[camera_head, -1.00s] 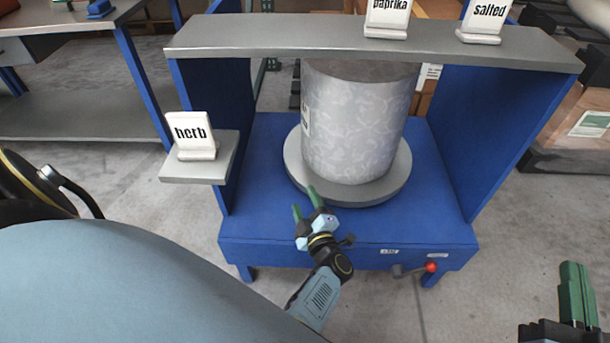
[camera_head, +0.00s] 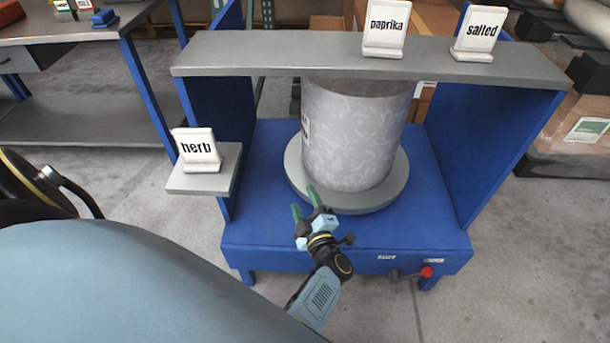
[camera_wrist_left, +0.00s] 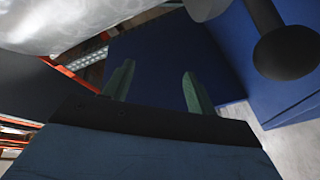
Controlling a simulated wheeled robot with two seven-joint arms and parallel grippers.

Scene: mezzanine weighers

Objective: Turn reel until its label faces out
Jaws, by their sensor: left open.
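The reel (camera_head: 355,135) is a pale grey patterned cylinder, upright on a round grey turntable (camera_head: 402,185) in the blue stand. A narrow, foreshortened white label (camera_head: 306,128) shows at the reel's left edge; its print is unreadable. My left gripper (camera_head: 305,203) is open, its green fingers at the turntable's front left rim. Whether they touch the rim is unclear. The left wrist view shows the open fingers (camera_wrist_left: 157,86) with nothing between them and the reel's pale surface (camera_wrist_left: 60,22) at upper left. My right gripper is out of view.
A grey shelf (camera_head: 270,55) crosses above the reel, bearing the paprika (camera_head: 385,30) and salted (camera_head: 479,33) signs. The herb sign (camera_head: 197,148) stands on a side ledge (camera_head: 190,183). Blue side walls flank the reel. A red-knobbed lever (camera_head: 427,272) is at the stand's front.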

